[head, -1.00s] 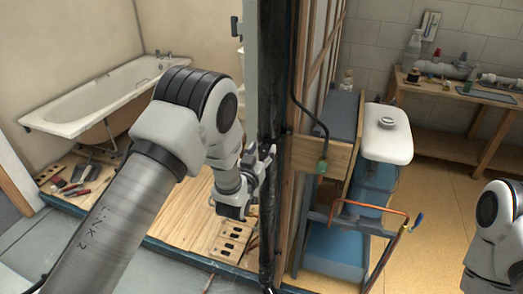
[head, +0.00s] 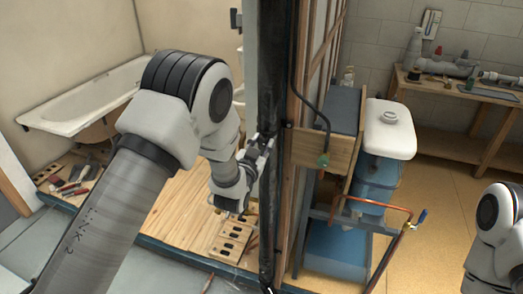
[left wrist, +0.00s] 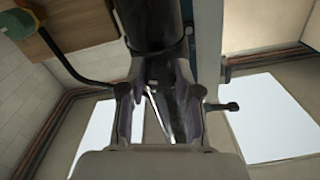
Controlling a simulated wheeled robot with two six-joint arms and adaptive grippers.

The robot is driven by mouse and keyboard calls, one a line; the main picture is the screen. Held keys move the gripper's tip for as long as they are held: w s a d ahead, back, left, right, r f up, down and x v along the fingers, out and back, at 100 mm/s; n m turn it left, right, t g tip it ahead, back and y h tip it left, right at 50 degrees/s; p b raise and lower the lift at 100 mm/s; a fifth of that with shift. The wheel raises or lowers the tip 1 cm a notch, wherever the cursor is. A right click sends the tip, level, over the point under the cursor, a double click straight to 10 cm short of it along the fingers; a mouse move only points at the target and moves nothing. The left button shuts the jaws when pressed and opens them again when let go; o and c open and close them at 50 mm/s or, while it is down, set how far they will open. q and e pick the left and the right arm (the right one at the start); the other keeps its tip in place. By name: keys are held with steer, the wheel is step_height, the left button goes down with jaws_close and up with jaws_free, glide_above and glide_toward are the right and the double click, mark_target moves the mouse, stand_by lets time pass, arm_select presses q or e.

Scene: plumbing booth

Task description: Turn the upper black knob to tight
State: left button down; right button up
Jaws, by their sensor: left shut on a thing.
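A tall black pipe (head: 267,95) runs upright along the edge of the wall. My left gripper (head: 262,147) reaches it from the left, with its fingers at the pipe. In the left wrist view the pipe (left wrist: 150,25) comes down between the two fingers (left wrist: 160,108), which are shut on it. A small black knob (left wrist: 220,106) sticks out sideways just right of the right finger there. A small dark handle (head: 235,18) shows high on the grey panel in the head view. I cannot tell which is the upper knob. My right gripper is out of view.
A slotted wooden block (head: 232,240) lies on the floor below my left gripper. A bathtub (head: 75,105) stands back left.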

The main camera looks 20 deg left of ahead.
arm_select(q)
steer(key=m+b, duration=0.1)
steer(key=m, duration=0.1)
steer(key=m+b, duration=0.1)
steer(key=b, duration=0.1)
steer(key=shift+f+m, duration=0.2)
steer(key=shift+m, duration=0.2)
steer(key=m+b, duration=0.3)
steer(key=shift+m, duration=0.3)
steer(key=m+b, duration=0.2)
steer(key=shift+m, duration=0.3)
steer(key=shift+r+m+b, duration=0.2)
steer(key=shift+m+b, duration=0.7)
steer(key=shift+m, duration=0.7)
steer(key=c, duration=0.8)
jaws_free()
steer(key=shift+s, duration=0.1)
